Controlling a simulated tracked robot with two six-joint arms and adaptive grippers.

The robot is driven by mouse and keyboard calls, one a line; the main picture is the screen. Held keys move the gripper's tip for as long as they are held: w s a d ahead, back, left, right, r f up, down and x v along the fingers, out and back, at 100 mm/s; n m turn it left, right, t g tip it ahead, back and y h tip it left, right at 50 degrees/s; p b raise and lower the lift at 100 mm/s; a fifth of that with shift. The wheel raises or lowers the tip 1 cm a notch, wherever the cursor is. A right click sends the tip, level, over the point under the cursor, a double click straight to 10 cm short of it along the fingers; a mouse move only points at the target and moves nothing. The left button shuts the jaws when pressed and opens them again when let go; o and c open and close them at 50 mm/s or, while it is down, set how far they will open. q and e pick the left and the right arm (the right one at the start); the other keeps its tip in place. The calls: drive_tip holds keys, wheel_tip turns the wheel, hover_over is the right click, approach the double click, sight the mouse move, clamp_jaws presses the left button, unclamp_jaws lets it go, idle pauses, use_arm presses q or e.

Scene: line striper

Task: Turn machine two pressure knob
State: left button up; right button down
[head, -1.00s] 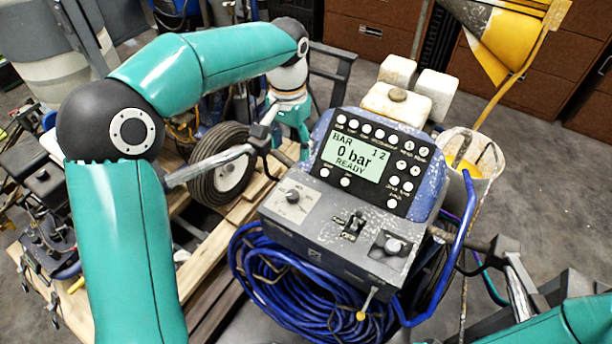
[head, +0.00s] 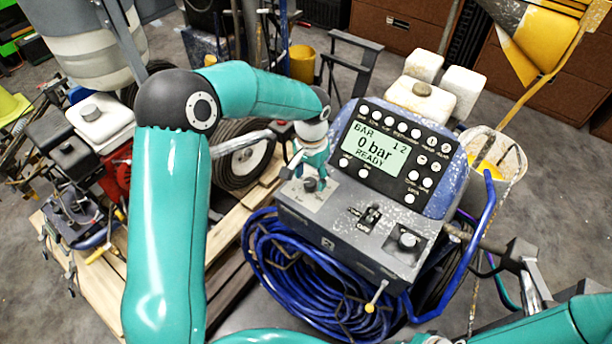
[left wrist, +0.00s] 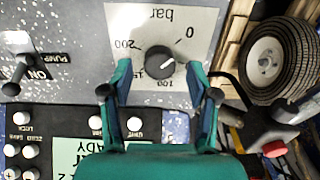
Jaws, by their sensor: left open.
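The pressure knob (left wrist: 160,63) is a round black knob on a pale dial plate (left wrist: 205,22) marked bar, with 0, 100 and 200 readable. In the left wrist view the gripper (left wrist: 160,72) is open, with one teal finger on each side of the knob. The display (head: 376,150) reads 0 bar, READY. My right gripper is out of view.
Coiled blue hose (head: 290,270) hangs below the panel. A wheel (head: 243,160) and wooden pallet (head: 232,225) lie left. A white bucket (head: 505,160) stands right.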

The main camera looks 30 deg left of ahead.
use_arm(q)
drive_tip(key=shift+f, duration=0.6)
